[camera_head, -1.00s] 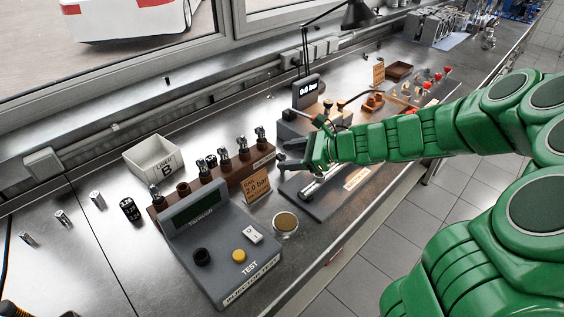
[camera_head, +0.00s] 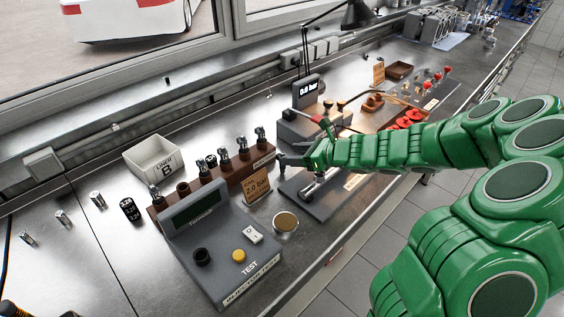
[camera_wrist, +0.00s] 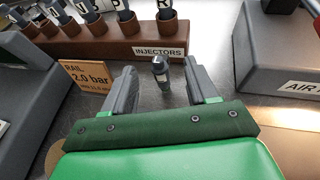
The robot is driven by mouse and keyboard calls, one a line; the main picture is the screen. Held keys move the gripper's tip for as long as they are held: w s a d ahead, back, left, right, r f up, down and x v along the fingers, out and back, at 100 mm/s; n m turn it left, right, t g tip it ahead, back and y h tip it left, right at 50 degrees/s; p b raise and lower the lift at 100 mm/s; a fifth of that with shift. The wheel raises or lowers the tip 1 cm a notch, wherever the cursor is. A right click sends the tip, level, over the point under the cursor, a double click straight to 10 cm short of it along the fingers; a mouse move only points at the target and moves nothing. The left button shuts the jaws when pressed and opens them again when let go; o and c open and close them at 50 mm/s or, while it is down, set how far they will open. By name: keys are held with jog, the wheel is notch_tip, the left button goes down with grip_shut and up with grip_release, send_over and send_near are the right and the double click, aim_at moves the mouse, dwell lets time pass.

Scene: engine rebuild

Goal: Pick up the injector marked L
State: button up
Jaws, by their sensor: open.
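A brown rack (camera_head: 268,158) labelled INJECTORS holds several silver-and-black injectors upright; one of them (camera_head: 260,134) stands at its right end. The rack also shows at the top of the wrist view (camera_wrist: 110,47), with letters partly cut off; I cannot make out an L. My gripper (camera_head: 287,158) is open, to the right of the rack. In the wrist view, a small dark-and-silver upright piece (camera_wrist: 160,66) shows between the spread fingers of my gripper (camera_wrist: 162,82), beyond them; its marking is not readable. No contact with it is visible.
The grey test box (camera_head: 215,248) stands at the front left, with an orange rail-pressure sign (camera_head: 257,187) beside it. A white bin (camera_head: 154,158) stands behind the rack. A grey block (camera_wrist: 275,60) flanks the gripper at right.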

aim_at(282, 153)
jog(key=shift+x, duration=2.3)
grip_shut()
jog(key=shift+r, duration=0.1)
jog(key=shift+r, duration=0.55)
jog(key=s+d+r, duration=0.3)
jog(key=s+r, duration=0.8)
jog(key=s, duration=0.2)
jog(key=shift+s+r, duration=0.35)
